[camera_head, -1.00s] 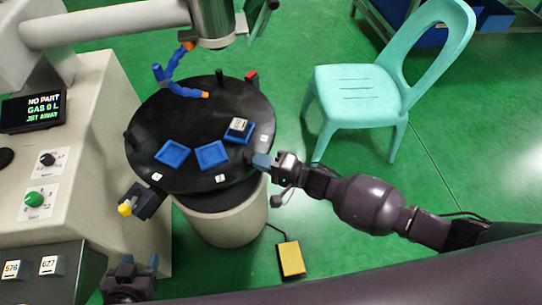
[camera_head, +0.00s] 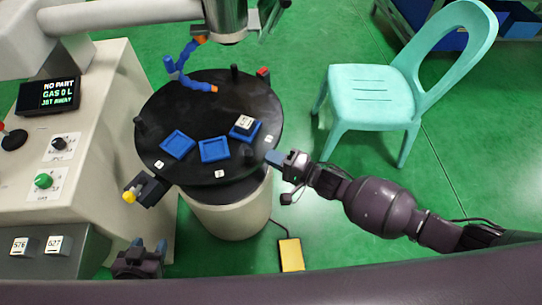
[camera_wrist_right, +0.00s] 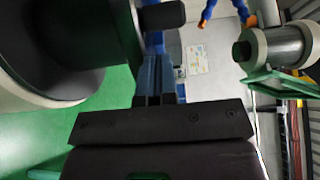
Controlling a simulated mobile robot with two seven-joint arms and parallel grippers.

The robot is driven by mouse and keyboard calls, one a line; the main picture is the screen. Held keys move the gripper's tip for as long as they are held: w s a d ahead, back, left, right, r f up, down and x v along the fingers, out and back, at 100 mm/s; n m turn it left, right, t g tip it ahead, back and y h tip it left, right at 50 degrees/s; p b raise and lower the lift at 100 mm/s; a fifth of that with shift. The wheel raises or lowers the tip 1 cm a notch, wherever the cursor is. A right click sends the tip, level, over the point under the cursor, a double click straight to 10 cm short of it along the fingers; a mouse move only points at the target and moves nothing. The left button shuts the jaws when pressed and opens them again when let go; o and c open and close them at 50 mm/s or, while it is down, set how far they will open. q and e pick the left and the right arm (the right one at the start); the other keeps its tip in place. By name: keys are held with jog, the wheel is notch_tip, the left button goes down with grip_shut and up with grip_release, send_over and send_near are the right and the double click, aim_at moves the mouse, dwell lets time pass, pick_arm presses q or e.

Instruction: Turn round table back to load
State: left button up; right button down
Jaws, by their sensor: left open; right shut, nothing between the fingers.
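The round table (camera_head: 195,105) is a black disc on a pale drum, with short black posts near its rim. Three blue trays sit on its front half: a left tray (camera_head: 177,144), a middle tray (camera_head: 214,151) and a right tray (camera_head: 236,135) holding a small pale-topped block (camera_head: 244,122). My right gripper (camera_head: 272,158) is shut and empty at the disc's right front rim, close to a black post (camera_head: 250,155). In the right wrist view its blue fingers (camera_wrist_right: 155,78) are beside a black post (camera_wrist_right: 163,16); contact cannot be told. My left gripper (camera_head: 150,250) is open, low at the left, away from the table.
A blue-and-orange hose (camera_head: 186,70) hangs over the disc's back. A turquoise chair (camera_head: 372,95) stands right. A yellow pedal (camera_head: 291,255) lies on the floor.

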jog(key=v, duration=1)
jog(key=shift+d+p, duration=0.35)
